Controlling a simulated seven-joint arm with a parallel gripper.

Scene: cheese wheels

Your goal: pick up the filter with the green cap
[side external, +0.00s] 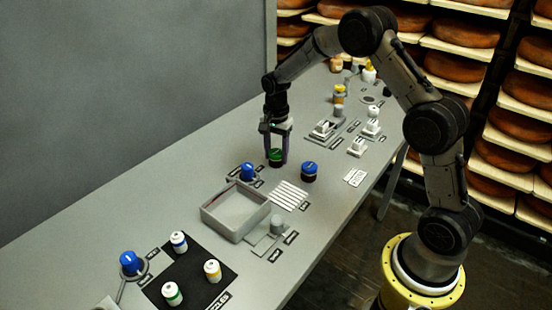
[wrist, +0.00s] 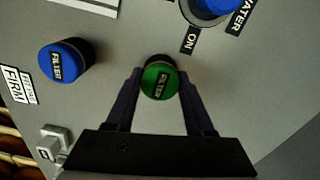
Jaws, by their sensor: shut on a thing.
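The filter with the green cap (side external: 276,155) stands upright on the grey table in the side view. In the wrist view the green cap (wrist: 158,82), labelled FILTER, lies between the two fingertips. My gripper (side external: 275,150) points straight down and is shut on this filter, one finger on each side of it. In the wrist view the gripper (wrist: 160,88) also shows its dark fingers against the sides of the cap. A filter with a blue cap (side external: 309,171) stands close by, apart from my gripper; it also shows in the wrist view (wrist: 65,61).
A blue knob (side external: 248,172) sits left of the held filter. A grey open tray (side external: 205,215) and white strips (side external: 289,195) lie nearer the camera. A black mat (side external: 190,268) holds several small bottles. White switches (side external: 357,147) stand behind to the right.

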